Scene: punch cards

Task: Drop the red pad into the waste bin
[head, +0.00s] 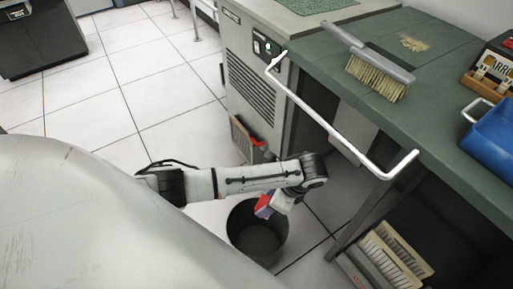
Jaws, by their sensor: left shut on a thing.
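The waste bin (257,246) is a dark round open container on the white tiled floor, below the table's left side. My left gripper (272,207) is over the bin's far rim in the picture, pointing down. It is shut on the red pad (263,204), which shows a red face and a bluish edge. The pad appears above or within the bin's opening; its exact height cannot be told. The inside of the bin looks dark, with nothing clear in it. My right gripper is not in view.
A green table (440,130) with a white rail (330,128) along its edge stands at the right. On it are a brush (375,75) and a blue bin (492,138). A grey cabinet (255,75) stands behind. A card box (385,258) sits low at the right.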

